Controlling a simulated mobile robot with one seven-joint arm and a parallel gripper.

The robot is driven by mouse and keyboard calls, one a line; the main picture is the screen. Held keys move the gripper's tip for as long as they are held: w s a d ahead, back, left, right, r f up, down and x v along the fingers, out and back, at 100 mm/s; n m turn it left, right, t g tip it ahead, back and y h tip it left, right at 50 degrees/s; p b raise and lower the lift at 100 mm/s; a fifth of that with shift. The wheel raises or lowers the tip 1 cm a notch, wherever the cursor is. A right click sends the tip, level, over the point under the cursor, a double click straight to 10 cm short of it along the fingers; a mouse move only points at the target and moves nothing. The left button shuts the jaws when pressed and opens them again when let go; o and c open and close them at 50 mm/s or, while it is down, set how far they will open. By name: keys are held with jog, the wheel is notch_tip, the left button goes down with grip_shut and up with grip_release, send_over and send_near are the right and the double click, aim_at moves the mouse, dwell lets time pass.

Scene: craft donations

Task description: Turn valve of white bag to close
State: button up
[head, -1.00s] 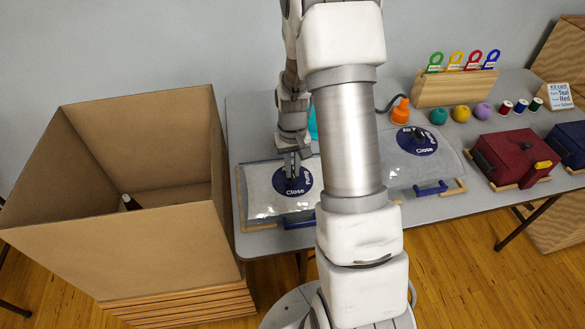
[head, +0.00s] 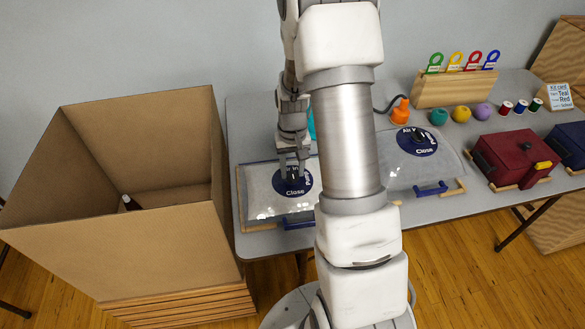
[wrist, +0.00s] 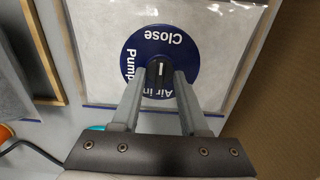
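A pale, see-through-fronted bag (head: 262,205) lies on the table under my gripper (head: 293,172). Its round blue valve plate (head: 302,188) reads Close, Pump and Air in. In the wrist view, the dark valve knob (wrist: 160,74) stands at the middle of the plate (wrist: 189,62) and carries a short white mark lying roughly along the line between Close and Air in. My gripper's two fingers (wrist: 160,82) are apart, one on each side of the knob. I cannot tell whether either touches it. A second pale bag (head: 400,168) with a similar valve lies to the right.
A large open cardboard box (head: 120,240) stands left of the table. Wooden rails and blue handles (head: 430,188) edge the bags. A dark red case (head: 512,152), balls, spools and a wooden tag rack (head: 445,90) occupy the table's right side.

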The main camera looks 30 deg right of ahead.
aim_at(292, 174)
notch_tip(292, 174, up, 18)
jog(key=p, duration=0.2)
jog(key=shift+f, duration=0.25)
jog(key=shift+p, duration=0.3)
jog(key=s+a+r+n+t+p, duration=0.1)
jog(key=s+a+r+t, duration=0.1)
jog(key=s+a+r, duration=0.4)
jog(key=s+a+r+n+t+p, duration=0.2)
jog(key=s+a+r, duration=0.4)
jog(key=s+r, duration=0.4)
jog(key=shift+s+a+t, duration=0.3)
jog(key=shift+s+t, duration=0.5)
jog(key=shift+s, duration=0.8)
